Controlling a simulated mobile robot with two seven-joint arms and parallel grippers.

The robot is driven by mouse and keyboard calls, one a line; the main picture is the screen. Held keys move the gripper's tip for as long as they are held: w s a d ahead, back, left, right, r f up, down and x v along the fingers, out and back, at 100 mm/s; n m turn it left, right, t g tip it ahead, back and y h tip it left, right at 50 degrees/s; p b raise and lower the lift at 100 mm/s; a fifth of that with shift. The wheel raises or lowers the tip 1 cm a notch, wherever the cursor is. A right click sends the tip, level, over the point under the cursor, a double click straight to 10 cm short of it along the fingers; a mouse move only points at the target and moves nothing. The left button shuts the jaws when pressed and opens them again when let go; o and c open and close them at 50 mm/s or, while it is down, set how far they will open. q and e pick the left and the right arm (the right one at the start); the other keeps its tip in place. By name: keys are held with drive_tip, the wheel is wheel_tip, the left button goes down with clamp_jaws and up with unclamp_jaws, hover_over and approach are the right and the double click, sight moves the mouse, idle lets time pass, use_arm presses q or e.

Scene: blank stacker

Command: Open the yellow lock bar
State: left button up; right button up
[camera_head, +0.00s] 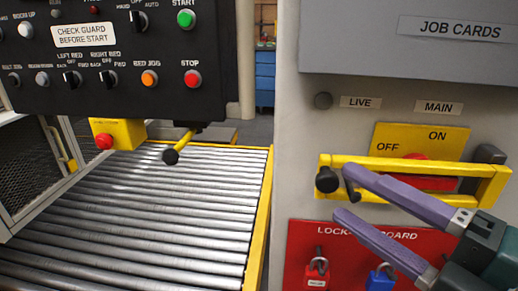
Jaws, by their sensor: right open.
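The yellow lock bar (375,162) is a long flat frame lying across the grey cabinet at right. It crosses in front of the lower part of a yellow OFF/ON plate (440,136). A red switch part (428,183) shows behind it. A black round knob (327,180) sits at the bar's left end, with a small dark peg (350,190) just right of it. My right gripper (346,195) comes in from the right with two purple fingers apart and nothing between them. The upper fingertip overlaps the bar near the peg; contact is unclear. My left gripper is not in view.
A red lockout board (300,238) with a red padlock (316,272) and a blue padlock (381,278) is below the bar. A grey job cards box (350,55) juts out above. A black button panel (110,105) and roller conveyor (130,215) are at left.

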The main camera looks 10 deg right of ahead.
sight(319, 177)
drive_tip(key=x, duration=0.7)
drive_tip(key=shift+w+a+p, duration=0.15)
drive_tip(key=shift+w+p, duration=0.2)
drive_tip(key=shift+p, duration=0.05)
drive_tip(key=shift+c, duration=0.2)
clamp_jaws()
idle(0.8)
